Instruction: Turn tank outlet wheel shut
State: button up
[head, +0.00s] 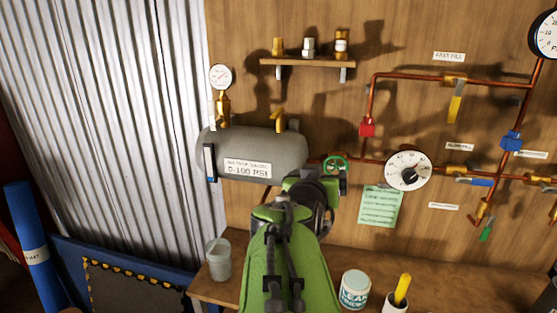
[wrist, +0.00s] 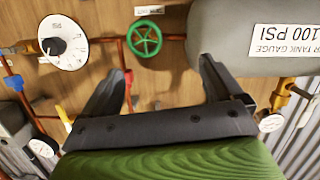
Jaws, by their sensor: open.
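The tank outlet wheel (head: 335,162) is a small green spoked handwheel on the copper pipe at the right end of the grey tank (head: 290,150). In the wrist view the wheel (wrist: 144,35) shows whole, beyond the fingertips and between their lines, nearer the left finger. My gripper (head: 333,182) is just below the wheel in the head view and hides part of the pipe there. In the wrist view my gripper (wrist: 162,68) has its two dark fingers spread wide, with nothing between them. No contact with the wheel shows.
A round white dial (head: 408,170) and a green note (head: 380,206) are right of the wheel. Copper pipes with a red fitting (head: 367,127) run above. A shelf (head: 308,62) hangs over the tank. A bucket (head: 218,259) and a tin (head: 355,289) stand on the bench below.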

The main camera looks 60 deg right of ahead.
aim_at(336, 167)
jog(key=s+f+m+t+h+p, duration=0.1)
jog(key=s+f+m+h+p, duration=0.15)
jog(key=m, duration=0.85)
jog(key=shift+n, duration=0.3)
jog(key=p+x, duration=0.1)
jog(key=x, duration=0.4)
jog(key=p+x, duration=0.1)
jog(key=x, duration=0.4)
jog(key=p+x, duration=0.1)
jog(key=x, duration=0.4)
jog(key=shift+s+d+f, duration=0.25)
jog(key=shift+d+f, duration=0.1)
jog(key=c, duration=1)
